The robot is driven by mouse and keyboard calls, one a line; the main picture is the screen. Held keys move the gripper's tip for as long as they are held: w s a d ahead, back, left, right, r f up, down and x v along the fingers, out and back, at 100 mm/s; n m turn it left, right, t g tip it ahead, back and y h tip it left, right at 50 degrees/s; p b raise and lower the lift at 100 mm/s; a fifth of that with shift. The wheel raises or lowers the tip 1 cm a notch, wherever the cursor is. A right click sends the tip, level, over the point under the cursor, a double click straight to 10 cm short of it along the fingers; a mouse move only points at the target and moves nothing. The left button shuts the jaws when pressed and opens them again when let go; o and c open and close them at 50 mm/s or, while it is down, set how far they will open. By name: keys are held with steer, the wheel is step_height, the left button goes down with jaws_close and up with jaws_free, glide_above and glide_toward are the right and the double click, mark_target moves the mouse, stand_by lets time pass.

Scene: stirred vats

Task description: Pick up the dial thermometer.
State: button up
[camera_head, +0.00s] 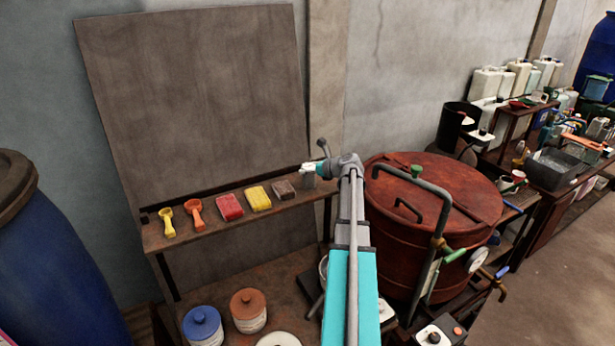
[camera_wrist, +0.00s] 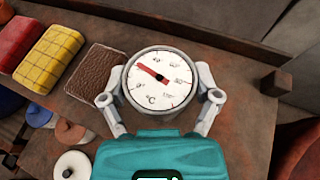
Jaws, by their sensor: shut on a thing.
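The dial thermometer (camera_wrist: 158,80) is in the middle of the wrist view. It has a round white face, a grey rim, a red band and a °C mark, and it faces the camera. My gripper (camera_wrist: 161,86) is shut on it, with one grey finger against each side of the rim. In the head view my gripper (camera_head: 309,170) is small, at the right end of the wooden shelf (camera_head: 195,228).
Blue-lidded (camera_head: 203,326) and brown-lidded (camera_head: 248,310) jars stand below. A rusty red vat (camera_head: 432,200) stands close right of my arm.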

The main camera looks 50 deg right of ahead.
steer(key=shift+r, duration=0.2)
step_height(320, 180, up, 10)
steer(key=p, duration=1)
steer(key=shift+f, duration=0.2)
stand_by(0.5)
